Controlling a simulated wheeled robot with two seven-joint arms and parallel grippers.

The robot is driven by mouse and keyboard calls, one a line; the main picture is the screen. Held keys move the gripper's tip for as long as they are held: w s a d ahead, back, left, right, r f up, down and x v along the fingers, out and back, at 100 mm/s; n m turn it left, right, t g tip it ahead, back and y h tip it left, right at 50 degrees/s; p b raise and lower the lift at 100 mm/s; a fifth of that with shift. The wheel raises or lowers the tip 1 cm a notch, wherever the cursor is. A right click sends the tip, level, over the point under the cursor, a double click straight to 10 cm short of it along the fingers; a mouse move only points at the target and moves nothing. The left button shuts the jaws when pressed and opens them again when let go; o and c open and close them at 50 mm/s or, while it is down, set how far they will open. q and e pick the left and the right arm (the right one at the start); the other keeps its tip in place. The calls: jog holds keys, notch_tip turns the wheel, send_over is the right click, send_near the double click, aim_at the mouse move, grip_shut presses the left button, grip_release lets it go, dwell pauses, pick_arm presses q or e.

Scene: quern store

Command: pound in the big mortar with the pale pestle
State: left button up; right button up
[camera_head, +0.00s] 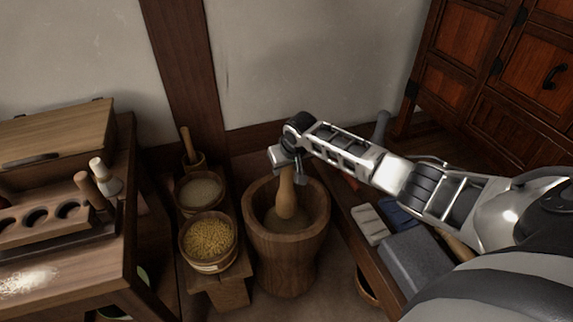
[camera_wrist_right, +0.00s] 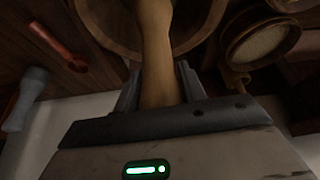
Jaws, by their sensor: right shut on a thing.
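The big wooden mortar (camera_head: 287,250) stands on the floor in the middle of the head view. The pale pestle (camera_head: 287,195) is upright, with its lower end inside the mortar's bowl. My right gripper (camera_head: 288,160) is above the mortar and shut on the pestle's upper part. In the right wrist view the pestle (camera_wrist_right: 156,50) runs between the fingers toward the mortar's rim (camera_wrist_right: 205,38). Where the pestle's tip meets the bowl is hard to make out. My left gripper is not in view.
A table with a wooden rack (camera_head: 45,215) stands far left. Right is a low shelf with a grey block (camera_head: 415,262).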

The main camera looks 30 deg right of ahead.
aim_at(286, 182)
notch_tip(286, 182, down, 6)
jog(key=b, duration=0.3)
jog(key=shift+f, duration=0.35)
